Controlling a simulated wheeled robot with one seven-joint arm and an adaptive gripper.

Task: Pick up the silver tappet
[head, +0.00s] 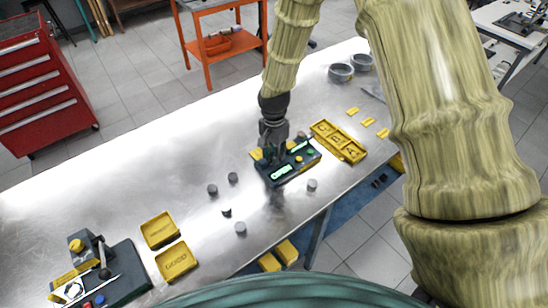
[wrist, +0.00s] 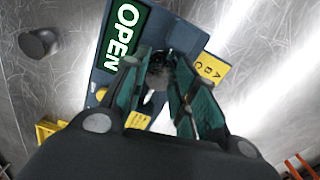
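My gripper (head: 271,152) points down over a dark blue fixture (head: 290,172) that carries a lit green sign. In the wrist view my gripper's fingers (wrist: 162,60) stand on either side of a dark, round-ended piece (wrist: 158,75) at the fixture. A bright sliver shows just below that piece. I cannot tell whether it is the silver tappet or whether the fingers press on it. Several small grey cylinders stand on the metal table; a lighter one (head: 312,185) is right of the fixture and another (head: 240,228) is in front. One cylinder (wrist: 36,43) shows in the wrist view.
A yellow divided tray (head: 325,128) lies right of the fixture. Two yellow trays, one marked GOOD (head: 176,262), lie at the left front beside a dark gauge stand (head: 125,275). Grey rings (head: 341,73) stand at the back.

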